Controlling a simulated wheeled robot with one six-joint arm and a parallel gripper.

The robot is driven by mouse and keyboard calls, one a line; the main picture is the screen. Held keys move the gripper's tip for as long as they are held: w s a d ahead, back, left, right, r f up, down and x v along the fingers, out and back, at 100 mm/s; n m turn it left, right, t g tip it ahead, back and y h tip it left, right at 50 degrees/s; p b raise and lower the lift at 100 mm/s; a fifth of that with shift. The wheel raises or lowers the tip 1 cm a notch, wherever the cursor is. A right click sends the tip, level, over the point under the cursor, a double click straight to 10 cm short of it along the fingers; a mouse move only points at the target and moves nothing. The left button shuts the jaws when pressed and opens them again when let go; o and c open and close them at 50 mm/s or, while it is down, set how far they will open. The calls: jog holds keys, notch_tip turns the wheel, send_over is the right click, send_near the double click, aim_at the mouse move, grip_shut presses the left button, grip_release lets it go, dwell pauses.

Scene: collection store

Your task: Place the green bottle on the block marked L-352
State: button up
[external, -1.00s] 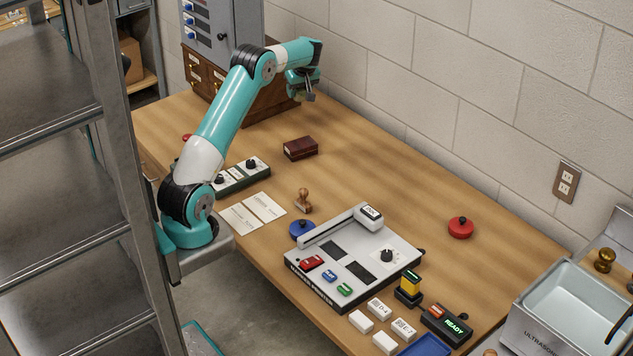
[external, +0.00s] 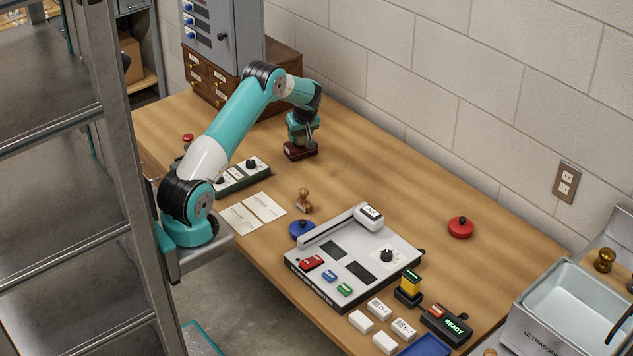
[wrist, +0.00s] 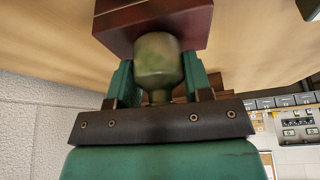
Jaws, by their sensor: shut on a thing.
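The green bottle (wrist: 157,62) is between the two fingers of my gripper (wrist: 158,85) in the wrist view, and the gripper is shut on it. The dark red-brown block (wrist: 185,22) lies just beyond the bottle's wide end; no marking L-352 can be read on it. In the external view my gripper (external: 302,140) points down right over the block (external: 299,154), which sits on the table near the wall. The bottle is hard to make out there. I cannot tell whether it touches the block.
A wooden drawer cabinet (external: 283,62) stands behind my arm. A control box with knobs (external: 245,172), white cards (external: 253,212), a wooden stamp (external: 303,201) and a grey device (external: 330,285) lie towards the front. The table right of the block is clear up to a red knobbed object (external: 460,227).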

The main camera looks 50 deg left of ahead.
jog(key=shift+f, duration=0.15)
jog(key=o, duration=1)
jog(key=shift+c, duration=0.2)
